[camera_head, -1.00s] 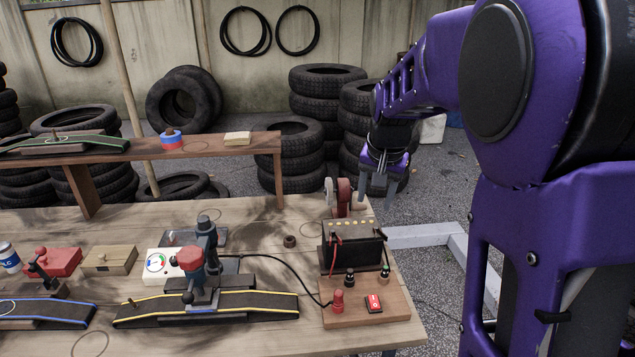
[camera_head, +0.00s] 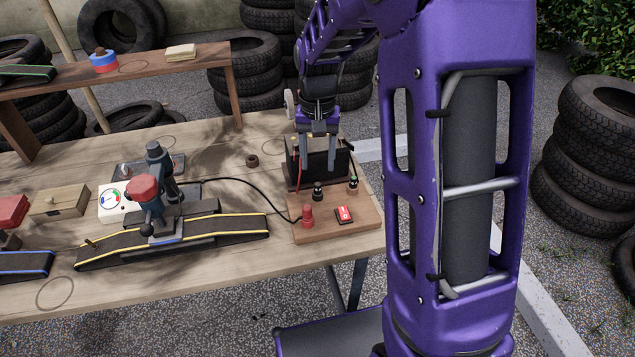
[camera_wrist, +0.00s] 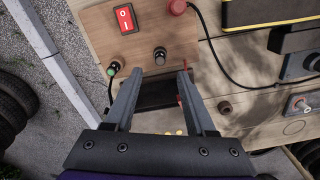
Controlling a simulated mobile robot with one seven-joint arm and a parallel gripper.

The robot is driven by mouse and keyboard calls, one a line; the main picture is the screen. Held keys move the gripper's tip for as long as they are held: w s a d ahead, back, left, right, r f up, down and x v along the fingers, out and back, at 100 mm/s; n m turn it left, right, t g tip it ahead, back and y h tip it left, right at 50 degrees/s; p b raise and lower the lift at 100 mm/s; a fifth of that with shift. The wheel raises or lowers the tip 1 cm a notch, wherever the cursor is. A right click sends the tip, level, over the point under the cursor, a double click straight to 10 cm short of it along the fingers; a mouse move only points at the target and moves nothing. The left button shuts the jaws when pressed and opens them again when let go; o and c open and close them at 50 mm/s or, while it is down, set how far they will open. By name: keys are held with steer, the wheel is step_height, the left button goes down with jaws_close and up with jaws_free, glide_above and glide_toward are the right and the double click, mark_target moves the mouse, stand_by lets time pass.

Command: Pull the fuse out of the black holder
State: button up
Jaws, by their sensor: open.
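Two small black holders stand on the brown wooden board (camera_head: 335,228). The left black holder (camera_head: 318,191) has a pale metallic top and shows in the wrist view (camera_wrist: 160,57) just beyond my fingertips. The right one (camera_head: 353,186) has a green part; in the wrist view it lies to the left (camera_wrist: 113,68). Which of them holds the fuse I cannot tell for sure. My gripper (camera_head: 318,172) points down, open and empty, in front of the black box and above and behind the left holder. In the wrist view the fingers (camera_wrist: 160,72) are spread apart, not touching the holder.
A black box (camera_head: 292,168) with a red wire stands behind the holders, partly hidden by my gripper. The table's right edge is close.

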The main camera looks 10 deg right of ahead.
mark_target(318, 184)
step_height(318, 184, down, 7)
steer(key=shift+r+b, duration=0.15)
steer(key=shift+b, duration=0.35)
jaws_close()
stand_by(0.4)
